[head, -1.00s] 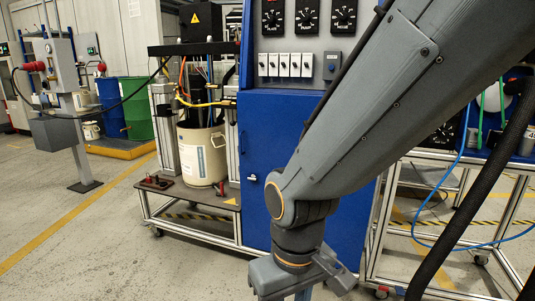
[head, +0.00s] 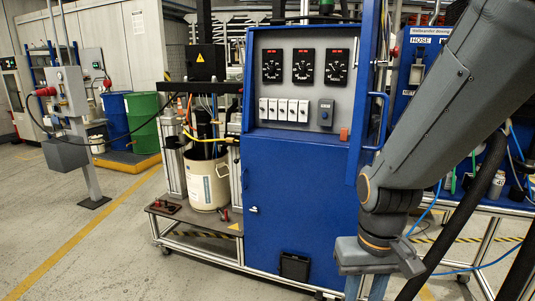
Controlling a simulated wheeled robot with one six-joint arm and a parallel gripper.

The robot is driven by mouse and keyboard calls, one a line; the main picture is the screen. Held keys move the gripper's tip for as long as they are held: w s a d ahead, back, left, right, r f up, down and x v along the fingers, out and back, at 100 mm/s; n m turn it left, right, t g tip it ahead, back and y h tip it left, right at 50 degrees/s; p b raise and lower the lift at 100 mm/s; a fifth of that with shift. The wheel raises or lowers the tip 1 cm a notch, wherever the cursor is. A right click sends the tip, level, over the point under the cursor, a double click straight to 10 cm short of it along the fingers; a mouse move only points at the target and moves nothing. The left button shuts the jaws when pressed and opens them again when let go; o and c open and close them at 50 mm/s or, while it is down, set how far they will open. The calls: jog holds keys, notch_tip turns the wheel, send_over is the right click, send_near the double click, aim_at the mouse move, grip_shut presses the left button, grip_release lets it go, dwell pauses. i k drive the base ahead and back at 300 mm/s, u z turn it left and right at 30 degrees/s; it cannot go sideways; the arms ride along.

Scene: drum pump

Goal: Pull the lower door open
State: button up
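The lower door (head: 300,195) is the plain blue panel on the front of the blue cabinet, below the grey control panel. It looks shut, flush with the cabinet front. A small light latch or handle (head: 253,210) sits near its left edge. My gripper (head: 364,291) points down at the bottom of the head view, right of the door and apart from the latch in the picture. Its fingertips are cut off by the lower edge, so I cannot tell its opening. I see nothing held in it.
A tall blue upper door or frame with a loop handle (head: 378,118) stands out at the cabinet's right. A cream drum (head: 207,180) stands on a low cart to the left. A black box (head: 295,267) is at the cabinet's foot. Floor (head: 110,250) is clear at front left.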

aim_at(299, 191)
jog(key=z, duration=0.9)
jog(key=k, duration=0.6)
jog(key=u, duration=0.9)
jog(key=i, duration=1.5)
